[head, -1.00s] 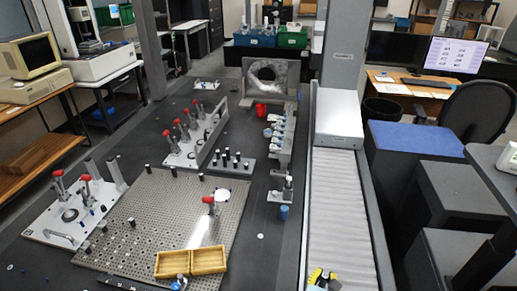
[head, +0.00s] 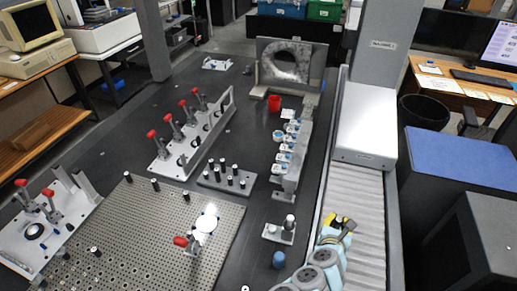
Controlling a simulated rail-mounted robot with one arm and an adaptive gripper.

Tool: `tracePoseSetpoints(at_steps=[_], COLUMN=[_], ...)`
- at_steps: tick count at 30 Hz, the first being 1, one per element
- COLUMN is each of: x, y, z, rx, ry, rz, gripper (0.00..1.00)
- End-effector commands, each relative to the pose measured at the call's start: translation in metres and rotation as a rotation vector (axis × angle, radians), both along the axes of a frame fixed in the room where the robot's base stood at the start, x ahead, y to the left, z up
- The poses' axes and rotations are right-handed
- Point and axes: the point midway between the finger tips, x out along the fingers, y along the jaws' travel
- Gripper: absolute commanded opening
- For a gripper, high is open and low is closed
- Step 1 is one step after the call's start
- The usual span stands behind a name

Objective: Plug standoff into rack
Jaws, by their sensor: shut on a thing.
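The rack (head: 208,184) is a low grey block on the dark table. Several black standoffs with pale tops (head: 242,184) stand upright in it. My gripper (head: 341,222), with yellow and black parts, is over the ribbed rail cover, to the right of the rack and well apart from it. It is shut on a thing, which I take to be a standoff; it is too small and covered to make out. More black standoffs (head: 155,184) stand on the perforated plate (head: 130,230).
A fixture with red-handled clamps (head: 190,140) stands behind the rack at left. A row of small white-and-blue devices (head: 284,157) on a grey bracket lies between rack and rail. A blue cylinder (head: 279,260) and a red cup (head: 274,103) stand nearby.

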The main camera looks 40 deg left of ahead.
Motion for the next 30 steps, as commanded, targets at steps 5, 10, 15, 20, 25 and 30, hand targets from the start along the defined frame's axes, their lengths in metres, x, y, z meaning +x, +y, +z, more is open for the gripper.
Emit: tracePoseSetpoints(at_steps=[5,10,15,20,25,30], x=[0.019,0.025,0.019,0.008,-0.009,-0.017], y=[0.083,0.161,0.233,0.298,0.361,0.404], z=[0.026,0.043,0.051,0.051,0.04,0.022], rx=[-0.005,-0.005,-0.004,-0.007,-0.006,-0.006], ry=[-0.003,-0.003,-0.003,-0.003,-0.003,-0.005], rz=[0.161,0.31,0.449,0.583,0.721,0.818], gripper=[0.0,0.0,0.0,0.0,0.0,0.0])
